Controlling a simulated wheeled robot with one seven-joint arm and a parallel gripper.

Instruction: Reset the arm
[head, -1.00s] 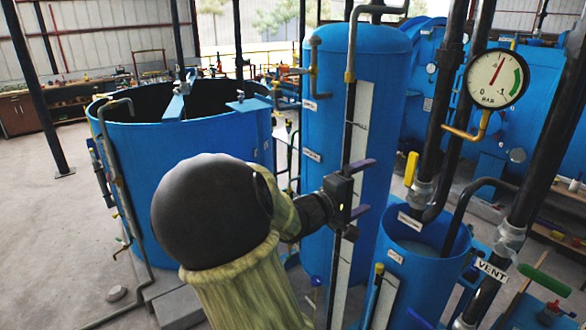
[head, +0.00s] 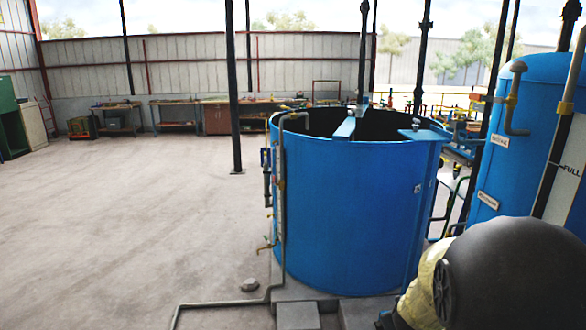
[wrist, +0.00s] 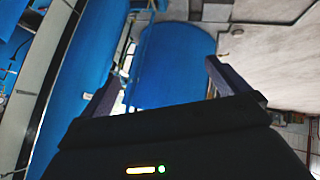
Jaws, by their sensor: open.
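My arm shows at the lower right of the head view, its dark rounded joint in front of the tall blue cylinder. The gripper itself is out of the head view. In the wrist view my gripper (wrist: 160,88) is open, its two dark fingers well apart with nothing between them. Beyond the fingers is a blue tank (wrist: 175,60), apart from them as far as I can tell.
The wide open-topped blue tank (head: 350,210) stands on a concrete base in the middle. The tall blue cylinder (head: 495,160) is at the right. A pipe (head: 220,303) runs along the floor. The concrete floor (head: 130,220) at left is clear up to the workbenches (head: 180,115).

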